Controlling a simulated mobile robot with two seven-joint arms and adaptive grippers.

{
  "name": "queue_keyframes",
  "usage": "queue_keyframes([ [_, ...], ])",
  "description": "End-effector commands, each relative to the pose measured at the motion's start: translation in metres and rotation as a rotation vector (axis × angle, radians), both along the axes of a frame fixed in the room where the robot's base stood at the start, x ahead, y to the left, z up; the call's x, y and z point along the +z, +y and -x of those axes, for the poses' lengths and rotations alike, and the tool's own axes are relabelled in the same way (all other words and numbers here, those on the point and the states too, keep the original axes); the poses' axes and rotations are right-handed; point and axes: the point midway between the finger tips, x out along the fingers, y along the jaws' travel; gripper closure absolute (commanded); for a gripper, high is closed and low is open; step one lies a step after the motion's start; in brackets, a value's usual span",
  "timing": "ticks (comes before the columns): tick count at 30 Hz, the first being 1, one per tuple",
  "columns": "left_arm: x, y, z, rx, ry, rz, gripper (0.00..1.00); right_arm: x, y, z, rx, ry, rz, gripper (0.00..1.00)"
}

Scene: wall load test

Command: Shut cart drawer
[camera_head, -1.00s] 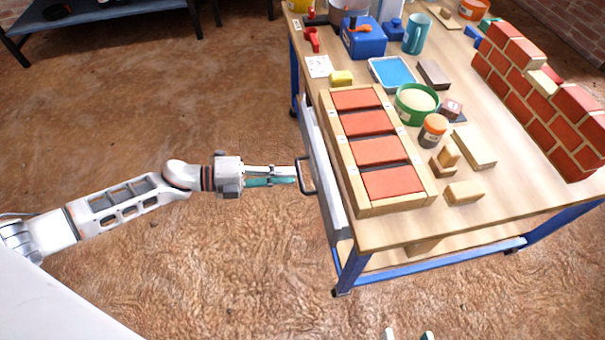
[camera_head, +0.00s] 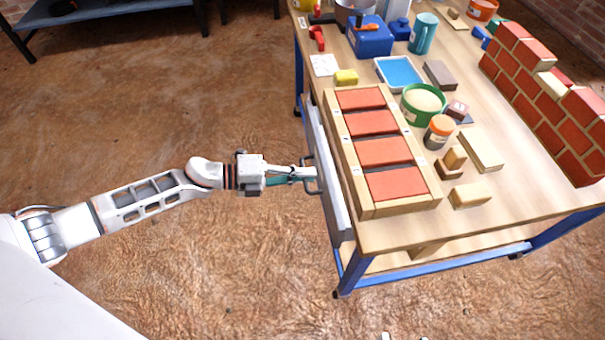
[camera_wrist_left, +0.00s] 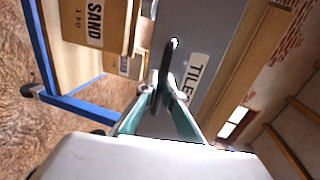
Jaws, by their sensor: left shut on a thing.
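The cart (camera_head: 480,222) has a wooden top and a blue frame. Its grey drawer front (camera_head: 334,197) runs along the cart's left side, close to the top's edge; I cannot tell how wide any gap is. In the left wrist view the drawer front (camera_wrist_left: 215,45) carries a "TILE" label. My left gripper (camera_head: 313,174) is shut on the dark drawer handle (camera_wrist_left: 168,62), with a finger on each side of it in the left wrist view (camera_wrist_left: 162,90). Small pale tips at the bottom edge of the head view seem to be my right gripper (camera_head: 390,337), nearly all cut off.
A wooden tray (camera_head: 405,207) of red tiles stands along the cart's left edge. A brick wall model (camera_head: 545,100), a green tub (camera_head: 423,104) and several blocks are also on top. A "SAND" box (camera_wrist_left: 97,22) shows beside the blue frame.

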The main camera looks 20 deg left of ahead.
Motion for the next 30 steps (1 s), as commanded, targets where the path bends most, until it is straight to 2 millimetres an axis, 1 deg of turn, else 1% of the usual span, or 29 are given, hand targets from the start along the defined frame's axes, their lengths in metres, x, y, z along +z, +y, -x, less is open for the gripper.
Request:
queue_keyframes([
  [6,0.003,-0.03,-0.021,0.001,-0.004,0.002,1.0,0.003,-0.006,-0.004,0.005,-0.015,0.037,0.6],
  [9,0.001,-0.035,-0.024,0.0,-0.002,0.0,1.0,0.001,-0.008,-0.003,0.01,-0.013,0.051,0.6],
  [15,0.001,-0.035,-0.023,0.0,-0.002,0.001,1.0,-0.001,-0.007,-0.002,0.015,-0.009,0.053,0.6],
  [16,0.001,-0.035,-0.023,0.001,-0.002,0.001,0.88,-0.001,-0.007,-0.001,0.016,-0.009,0.053,0.6],
  [17,0.001,-0.035,-0.023,0.001,-0.002,0.001,0.86,0.0,-0.007,-0.001,0.016,-0.009,0.052,0.6],
  [25,0.001,-0.034,-0.022,0.0,-0.002,0.001,0.86,0.0,-0.005,0.0,0.014,-0.007,0.042,0.6],
  [28,0.002,-0.027,-0.018,0.001,-0.001,0.001,0.86,0.0,-0.006,-0.001,0.013,-0.008,0.043,0.6],
  [30,0.003,-0.019,-0.013,0.001,0.0,-0.001,0.86,0.001,-0.006,-0.001,0.013,-0.008,0.043,0.6],
])
